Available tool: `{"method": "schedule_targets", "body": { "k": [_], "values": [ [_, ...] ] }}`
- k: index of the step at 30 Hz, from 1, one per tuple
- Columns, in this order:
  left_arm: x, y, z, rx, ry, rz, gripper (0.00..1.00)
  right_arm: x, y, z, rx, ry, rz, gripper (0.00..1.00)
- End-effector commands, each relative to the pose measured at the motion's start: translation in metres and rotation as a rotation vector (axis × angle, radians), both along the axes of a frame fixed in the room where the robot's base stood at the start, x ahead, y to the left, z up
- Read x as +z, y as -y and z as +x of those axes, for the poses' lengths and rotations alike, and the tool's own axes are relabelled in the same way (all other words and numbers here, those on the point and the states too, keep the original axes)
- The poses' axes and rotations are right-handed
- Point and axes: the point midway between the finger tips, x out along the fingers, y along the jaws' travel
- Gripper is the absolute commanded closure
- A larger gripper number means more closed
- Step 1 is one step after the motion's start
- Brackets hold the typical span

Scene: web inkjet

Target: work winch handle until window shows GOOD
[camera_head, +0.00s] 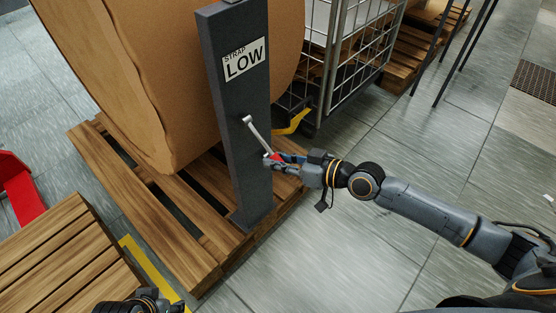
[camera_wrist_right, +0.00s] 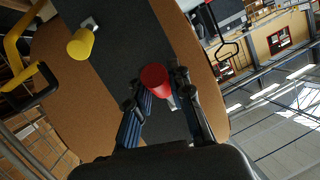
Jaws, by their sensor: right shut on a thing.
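A dark post (camera_head: 240,120) stands on the pallet in front of a large brown roll. Its window (camera_head: 245,59) reads "STRAP LOW". The winch handle (camera_head: 257,134) is a pale metal crank arm on the post, slanting down to the right to a red knob (camera_head: 272,157). My right gripper (camera_head: 279,160) is shut on the red knob. In the right wrist view the red knob (camera_wrist_right: 154,77) sits between the two fingers of my right gripper (camera_wrist_right: 160,90). Part of my left arm shows at the bottom of the head view, but its fingers cannot be made out.
The brown roll (camera_head: 150,75) rests on a wooden pallet (camera_head: 178,238) behind the post. A wire cage cart (camera_head: 345,60) stands at the back. Another pallet (camera_head: 60,260) is at the lower left, beside a yellow floor line (camera_head: 150,265). The floor at right is mostly open.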

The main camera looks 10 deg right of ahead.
Motion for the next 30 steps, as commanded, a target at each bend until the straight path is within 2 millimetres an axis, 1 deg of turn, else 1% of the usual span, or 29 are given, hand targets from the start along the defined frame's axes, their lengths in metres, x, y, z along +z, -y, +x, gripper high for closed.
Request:
{"method": "schedule_targets", "body": {
  "k": [1,5,6,9,20,23,30],
  "values": [
    [0.0,0.0,0.0,0.0,0.0,0.0,0.55,0.003,0.001,0.003,-0.004,0.009,0.004,1.0],
    [0.0,0.0,0.0,0.0,0.0,0.0,0.55,0.003,0.001,0.002,-0.004,0.009,0.003,1.0],
    [0.0,0.0,0.0,0.0,0.0,0.0,0.55,0.003,0.001,0.002,-0.004,0.009,0.003,0.74],
    [0.0,0.0,0.0,0.0,0.0,0.0,0.55,0.002,0.0,0.002,-0.003,0.006,0.002,0.55],
    [-0.001,0.0,0.0,-0.001,0.0,-0.001,0.55,0.001,0.003,-0.002,-0.001,0.002,-0.002,0.55],
    [-0.001,0.0,0.0,-0.001,0.0,-0.001,0.55,0.003,0.01,-0.007,-0.002,0.001,-0.003,0.55],
    [-0.001,0.0,0.0,0.0,0.0,0.0,0.55,0.014,0.039,-0.033,0.0,0.001,-0.007,0.55]
  ]
}}
